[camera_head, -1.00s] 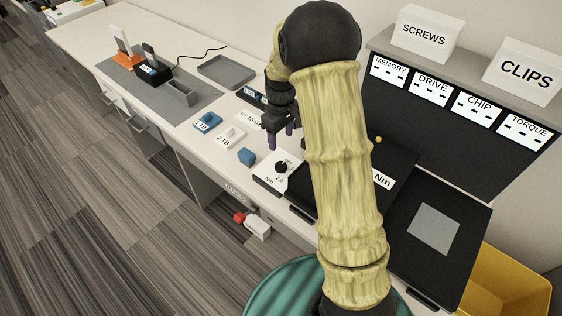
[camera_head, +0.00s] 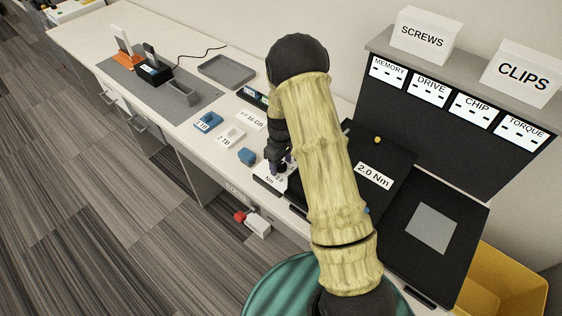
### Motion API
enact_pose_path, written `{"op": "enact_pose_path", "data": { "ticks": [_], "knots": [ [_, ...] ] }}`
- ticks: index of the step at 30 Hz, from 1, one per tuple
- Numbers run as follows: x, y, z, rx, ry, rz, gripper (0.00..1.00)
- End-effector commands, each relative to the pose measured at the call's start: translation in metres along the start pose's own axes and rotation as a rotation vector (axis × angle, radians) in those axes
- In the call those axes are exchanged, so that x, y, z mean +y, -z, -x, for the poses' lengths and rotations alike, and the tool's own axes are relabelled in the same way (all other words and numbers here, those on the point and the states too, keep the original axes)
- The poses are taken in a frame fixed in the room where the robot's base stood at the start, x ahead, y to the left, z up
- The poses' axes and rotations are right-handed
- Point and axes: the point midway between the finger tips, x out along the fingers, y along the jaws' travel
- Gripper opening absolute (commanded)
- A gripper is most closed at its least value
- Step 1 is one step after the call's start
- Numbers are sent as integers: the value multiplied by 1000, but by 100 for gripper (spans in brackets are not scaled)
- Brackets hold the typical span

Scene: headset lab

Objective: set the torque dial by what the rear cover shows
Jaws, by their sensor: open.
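The torque dial box (camera_head: 268,181) is a small white block with "Nm" and a "2.0" mark, near the front edge of the bench. Its black knob is hidden behind my gripper. The rear cover (camera_head: 399,150) is a black panel lying to the right of the dial, partly behind my arm. Its white label (camera_head: 374,175) reads "2.0 Nm".
A blue block (camera_head: 247,157) sits close left of the dial, with white 2 TB (camera_head: 231,136) and blue 1 TB (camera_head: 208,121) pieces beyond. A black panel with a grey square (camera_head: 432,228) lies right. A small yellow ball (camera_head: 377,140) rests on the cover.

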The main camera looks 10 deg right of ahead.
Motion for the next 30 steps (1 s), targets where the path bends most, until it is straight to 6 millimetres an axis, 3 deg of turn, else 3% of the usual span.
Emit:
{"op": "enact_pose_path", "data": {
  "ticks": [3,9,20,30],
  "knots": [
    [0,0,0,0,0,0,54],
    [0,0,0,0,0,0,15],
    [0,0,0,0,-1,-29,14],
    [1,0,0,-1,-2,-198,14]
  ]
}}
